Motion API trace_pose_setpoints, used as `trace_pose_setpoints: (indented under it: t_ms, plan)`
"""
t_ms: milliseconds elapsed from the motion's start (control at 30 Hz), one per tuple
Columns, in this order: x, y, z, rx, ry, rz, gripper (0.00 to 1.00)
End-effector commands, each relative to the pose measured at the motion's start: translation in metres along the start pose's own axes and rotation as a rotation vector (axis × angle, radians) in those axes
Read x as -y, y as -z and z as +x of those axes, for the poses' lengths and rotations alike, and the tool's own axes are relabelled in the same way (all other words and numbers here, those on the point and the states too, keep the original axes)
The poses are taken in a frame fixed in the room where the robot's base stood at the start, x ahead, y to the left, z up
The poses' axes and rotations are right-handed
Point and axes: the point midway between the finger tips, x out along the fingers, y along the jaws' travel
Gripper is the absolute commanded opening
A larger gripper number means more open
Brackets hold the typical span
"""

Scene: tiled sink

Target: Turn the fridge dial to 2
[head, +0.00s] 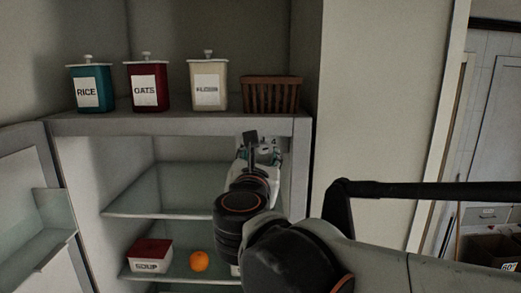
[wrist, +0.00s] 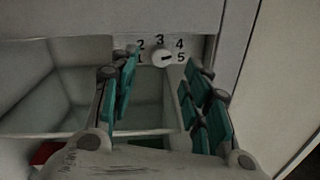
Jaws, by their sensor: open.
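The fridge dial (wrist: 162,58) is a small white round knob on a pale panel at the top of the fridge interior. The numbers 1 to 5 are printed around it, and its dark mark appears to point right, towards 5. My gripper (wrist: 162,66) is open, with one teal-padded finger to the left and one to the right of the dial in the picture. Nothing is between the fingers, and the dial appears beyond the tips. In the head view my gripper (head: 258,158) is at the fridge's upper right, and my arm hides most of the dial there.
The open fridge has glass shelves (head: 165,195), with a soup box (head: 150,257) and an orange (head: 199,261) on the lower one. Its door (head: 35,200) stands open at left. Rice, oats and flour canisters and a brown basket (head: 272,95) stand on top.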

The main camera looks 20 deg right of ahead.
Motion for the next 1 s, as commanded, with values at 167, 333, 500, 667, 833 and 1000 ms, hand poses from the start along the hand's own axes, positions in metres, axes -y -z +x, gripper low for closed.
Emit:
trace_pose_setpoints:
  t_ms: [167, 333, 500, 667, 833, 1000]
  plan:
    - [0.0, -0.001, 0.028, 0.001, 0.002, 0.0, 0.44]
    - [0.0, -0.001, 0.044, 0.0, 0.001, 0.0, 0.44]
    - [0.0, 0.0, 0.05, 0.0, 0.0, 0.0, 0.44]
    - [0.0, 0.0, 0.05, 0.0, 0.0, 0.0, 0.44]
    - [0.0, 0.0, 0.05, 0.0, 0.0, 0.0, 0.23]
    - [0.0, 0.0, 0.05, 0.0, 0.0, -0.001, 0.0]
